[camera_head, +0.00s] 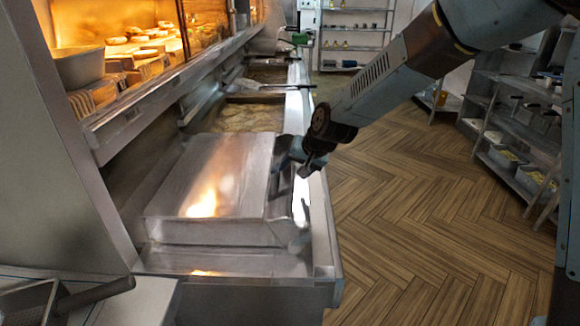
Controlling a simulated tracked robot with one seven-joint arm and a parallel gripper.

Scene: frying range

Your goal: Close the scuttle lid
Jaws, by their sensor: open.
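The scuttle lid (212,180) appears to be the broad shiny steel cover over the nearest bay of the range, with a bright reflection of flame-like light on it. Its front face stands above a steel ledge (225,262). I cannot tell whether the lid is fully down. My gripper (289,183) is at the lid's right edge, beside the range's front rail. Its jaws are open and seem empty. Parts of the jaws blend with the steel, so I cannot tell whether they touch the lid.
Open frying bays (247,118) lie behind the lid, with a long handled tool (262,87) across one. A lit food cabinet (140,50) rises on the left. A basket handle (95,294) is at lower left. Shelves (515,140) stand at right; the wooden floor (420,215) between is clear.

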